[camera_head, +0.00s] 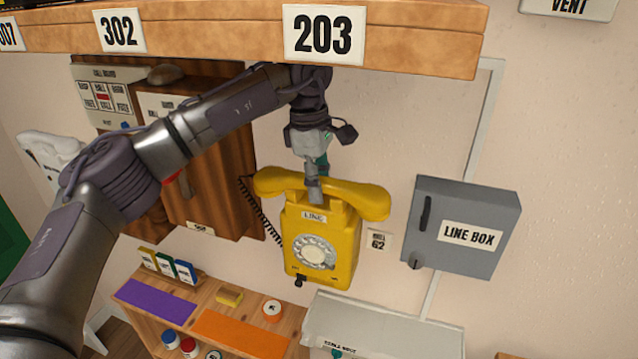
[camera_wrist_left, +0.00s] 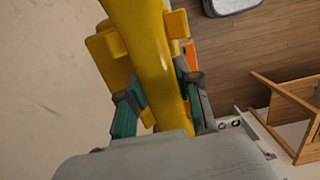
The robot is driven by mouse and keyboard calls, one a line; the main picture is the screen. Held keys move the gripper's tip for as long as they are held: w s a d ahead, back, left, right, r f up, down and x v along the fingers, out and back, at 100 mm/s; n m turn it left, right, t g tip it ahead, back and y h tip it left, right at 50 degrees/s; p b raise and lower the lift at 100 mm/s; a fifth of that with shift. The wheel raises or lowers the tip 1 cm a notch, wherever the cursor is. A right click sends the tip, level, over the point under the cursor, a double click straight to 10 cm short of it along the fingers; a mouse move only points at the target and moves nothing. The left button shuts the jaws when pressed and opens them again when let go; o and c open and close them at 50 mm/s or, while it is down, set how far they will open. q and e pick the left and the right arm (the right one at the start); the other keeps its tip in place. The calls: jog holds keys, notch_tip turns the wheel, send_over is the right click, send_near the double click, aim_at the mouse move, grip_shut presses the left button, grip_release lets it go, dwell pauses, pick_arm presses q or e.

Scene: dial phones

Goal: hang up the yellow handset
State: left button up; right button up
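The yellow handset (camera_head: 353,196) lies level across the top of the yellow wall phone (camera_head: 322,240), at its cradle. Whether it rests fully in the cradle or sits slightly above it cannot be told. My left gripper (camera_head: 314,186) comes down from above onto the handset's middle. In the left wrist view the handset (camera_wrist_left: 150,50) runs between the two teal fingers (camera_wrist_left: 160,100), which look closed against its sides. The gripper hides part of the handset's middle. My right gripper is not in view.
A wooden shelf (camera_head: 420,47) hangs close above my left arm. A grey line box (camera_head: 462,228) is on the wall to the right, a brown wooden cabinet (camera_head: 215,190) to the left. A coiled cord (camera_head: 262,215) hangs left of the phone. A low wooden shelf unit (camera_head: 290,312) stands below.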

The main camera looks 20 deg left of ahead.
pick_arm(q)
jog(key=o, duration=0.5)
jog(key=shift+c, duration=0.2)
